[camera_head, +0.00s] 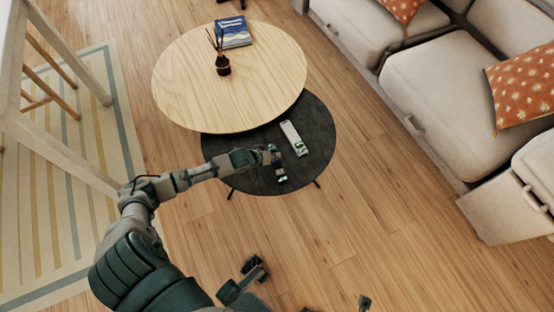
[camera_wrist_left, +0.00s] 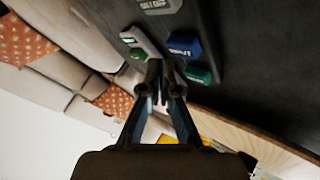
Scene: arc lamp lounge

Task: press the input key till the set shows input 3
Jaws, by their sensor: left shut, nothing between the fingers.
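A white handset-like unit (camera_head: 294,138) with a green patch lies on the dark round table (camera_head: 318,120). It also shows in the left wrist view (camera_wrist_left: 151,42), with a dark green key on it. A blue key (camera_wrist_left: 183,45) with pale lettering, too blurred to read surely, lies beside a green key (camera_wrist_left: 198,75) and a pale grey key (camera_wrist_left: 160,5). My left gripper (camera_head: 273,156) is over the table, left of the white unit. In the left wrist view its fingers (camera_wrist_left: 158,70) are together and empty, near the blue key; contact cannot be told. No input number is readable.
A higher pale wood table (camera_head: 185,85) overlaps the dark one and carries a reed diffuser (camera_head: 223,65) and a blue book (camera_head: 233,32). A beige sofa (camera_head: 425,90) stands at the right. Bare floor (camera_head: 380,230) is free in front.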

